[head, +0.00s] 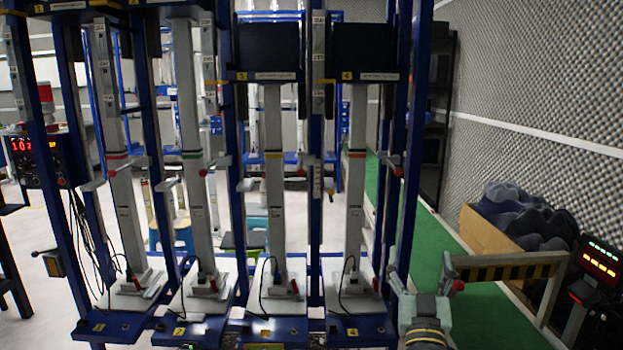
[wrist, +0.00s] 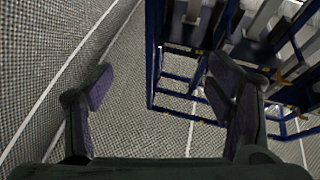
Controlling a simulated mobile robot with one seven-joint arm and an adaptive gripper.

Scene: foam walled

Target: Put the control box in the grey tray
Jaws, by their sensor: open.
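My gripper (wrist: 160,88) is open in the wrist view, its two dark fingers wide apart with nothing between them. It points toward the patterned wall and a blue frame, and touches neither. I cannot single out the control box for sure. A dark box with a red lit display (head: 38,158) hangs on the blue frame at the left of the head view, and a small dark box (head: 53,263) is mounted below it. I cannot make out a grey tray in either view.
A blue rack (head: 315,130) with several upright grey columns fills the middle. A striped yellow-black bar (head: 505,269) and a dark panel with lit displays (head: 598,262) stand at right. A wooden bin (head: 486,232) holds dark lumps by the foam wall.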

